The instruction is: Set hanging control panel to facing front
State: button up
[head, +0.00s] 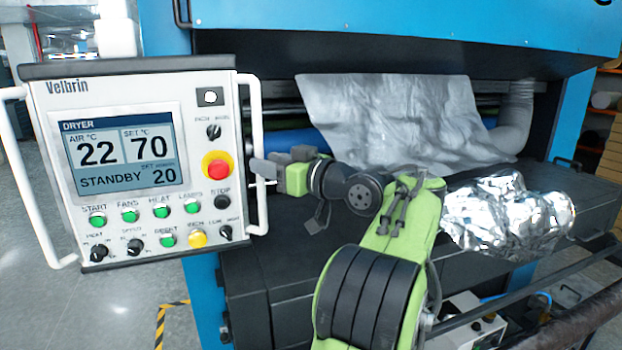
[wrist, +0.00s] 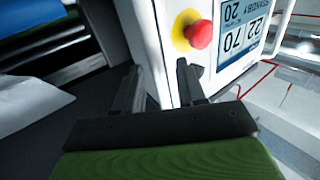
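The hanging control panel (head: 150,165) is a white box with a lit screen, a red stop button and green buttons. It is at the left in the head view, its face toward the camera and slightly tilted. White bar handles run down both sides; the right handle (head: 252,120) is next to my gripper (head: 266,170). The panel's face also shows in the wrist view (wrist: 212,82). There my gripper (wrist: 158,72) has its fingers apart, with the white handle (wrist: 146,55) between them. I cannot tell whether the fingers touch it.
A blue machine (head: 400,25) with a dark front ledge (head: 285,240) stands behind my arm. A grey sheet (head: 390,115) hangs from its opening, and a crumpled foil roll (head: 510,215) lies at right. Open floor (head: 100,305) is below the panel.

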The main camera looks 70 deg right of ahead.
jog(key=b+v, duration=0.2)
jog(key=v, duration=1)
jog(key=shift+a, duration=0.15)
jog(key=shift+w, duration=0.1)
